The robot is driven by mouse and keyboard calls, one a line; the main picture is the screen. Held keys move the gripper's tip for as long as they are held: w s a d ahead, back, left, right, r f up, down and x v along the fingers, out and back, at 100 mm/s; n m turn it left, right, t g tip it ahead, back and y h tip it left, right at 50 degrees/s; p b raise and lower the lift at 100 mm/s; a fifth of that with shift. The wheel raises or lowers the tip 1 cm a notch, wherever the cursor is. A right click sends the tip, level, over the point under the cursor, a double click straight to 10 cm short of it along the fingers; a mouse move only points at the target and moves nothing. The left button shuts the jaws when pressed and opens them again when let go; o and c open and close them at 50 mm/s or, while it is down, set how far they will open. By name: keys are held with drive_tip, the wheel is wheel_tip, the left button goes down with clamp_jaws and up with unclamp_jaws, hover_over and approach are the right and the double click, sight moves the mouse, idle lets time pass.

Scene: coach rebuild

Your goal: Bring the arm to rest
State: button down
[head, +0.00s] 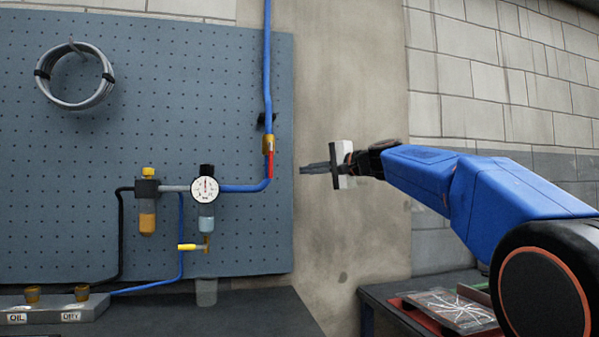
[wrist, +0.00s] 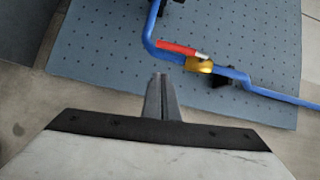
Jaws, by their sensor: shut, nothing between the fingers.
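My blue arm (head: 440,180) reaches in from the right in the head view, roughly level. My gripper (head: 303,169) points left, shut and empty. It is in front of the bare wall, just right of the pegboard's edge, and appears apart from the red valve lever (head: 270,164) to its left. In the wrist view my gripper (wrist: 159,77) shows its fingers together, with the red lever (wrist: 177,47) and brass valve (wrist: 199,65) beyond the tips.
A blue pegboard (head: 110,120) carries a blue pipe (head: 267,65), a pressure gauge (head: 204,190) and a hose coil (head: 75,75). A dark bench (head: 200,316) runs below, with a block (head: 55,309) marked OIL and DRY. A red tray (head: 415,316) lies lower right.

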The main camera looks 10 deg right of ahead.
drive_tip(key=shift+v, duration=2.35)
drive_tip(key=s+a+f+n+g+h, duration=0.2)
drive_tip(key=s+a+f+g, duration=0.1)
drive_tip(key=s+f, duration=0.9)
drive_tip(key=s+a+f+n+g+h, duration=0.25)
drive_tip(key=s+f, duration=0.65)
drive_tip(key=f, duration=0.8)
drive_tip(key=s+d+f+n+g+h, duration=0.2)
drive_tip(key=s+d+f, duration=0.1)
drive_tip(key=s+f, duration=0.8)
drive_tip(key=s+d+f+n+g+h, duration=0.2)
drive_tip(key=s+d+f+n+h, duration=0.1)
drive_tip(key=s+f, duration=0.8)
wheel_tip(320, 180, down, 4)
drive_tip(key=shift+d+f+n, duration=0.1)
drive_tip(key=shift+d+n, duration=0.2)
drive_tip(key=shift+n, duration=0.05)
